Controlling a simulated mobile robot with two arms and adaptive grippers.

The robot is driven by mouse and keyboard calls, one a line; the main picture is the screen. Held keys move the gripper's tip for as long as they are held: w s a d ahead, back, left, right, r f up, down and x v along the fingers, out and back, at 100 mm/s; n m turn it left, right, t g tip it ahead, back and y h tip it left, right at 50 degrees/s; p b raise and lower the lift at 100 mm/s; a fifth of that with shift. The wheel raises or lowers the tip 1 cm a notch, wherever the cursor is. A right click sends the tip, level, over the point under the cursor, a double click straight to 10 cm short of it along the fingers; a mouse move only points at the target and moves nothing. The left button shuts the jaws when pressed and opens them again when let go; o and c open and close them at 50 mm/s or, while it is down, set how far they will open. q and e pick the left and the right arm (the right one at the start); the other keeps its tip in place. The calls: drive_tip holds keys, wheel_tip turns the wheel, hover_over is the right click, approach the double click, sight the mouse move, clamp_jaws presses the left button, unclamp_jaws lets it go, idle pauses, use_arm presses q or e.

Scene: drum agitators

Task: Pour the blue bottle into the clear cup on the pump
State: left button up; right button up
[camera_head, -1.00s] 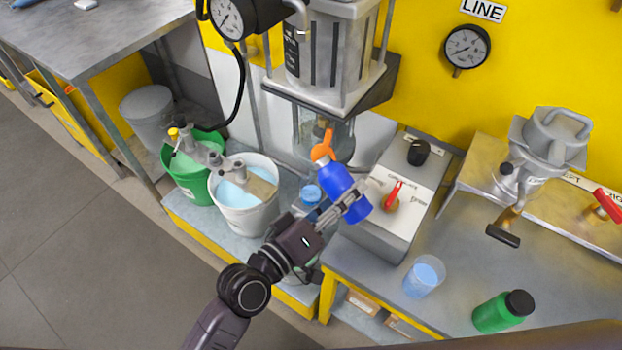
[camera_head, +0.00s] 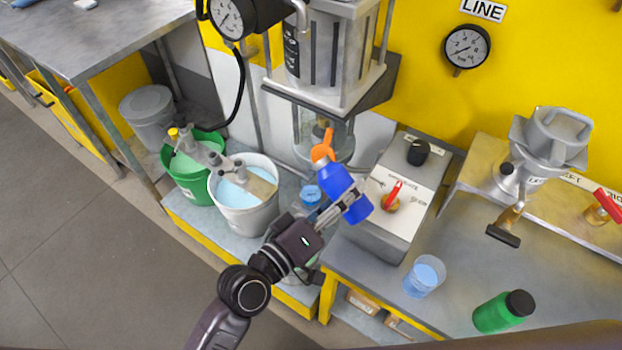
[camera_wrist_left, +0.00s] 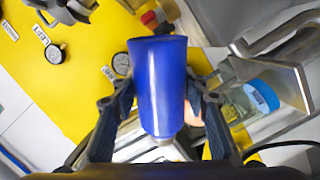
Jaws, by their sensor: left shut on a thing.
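The blue bottle (camera_head: 336,180) is held tilted in my left gripper (camera_head: 351,201), its orange and white end pointing up and left. The gripper is shut around its lower part. In the left wrist view the bottle (camera_wrist_left: 160,85) sits between both fingers (camera_wrist_left: 161,100). A clear glass vessel (camera_head: 345,140) stands under the grey pump body, just behind the bottle's orange end; its rim is hard to make out. Another clear cup (camera_head: 424,276) with light blue liquid stands on the bench at right. My right gripper is out of view.
A grey control box (camera_head: 395,215) with a red switch stands right of the bottle. A white bucket (camera_head: 243,205) and a green bucket (camera_head: 193,180) stand at left. A small blue-capped container (camera_head: 311,194) is below the bottle.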

use_arm(q)
drive_tip(key=shift+s+d+f+n, duration=0.15)
drive_tip(key=shift+n, duration=1.15)
idle(2.5)
drive_tip(key=shift+w+n, duration=0.2)
drive_tip(key=shift+n, duration=0.4)
idle(2.2)
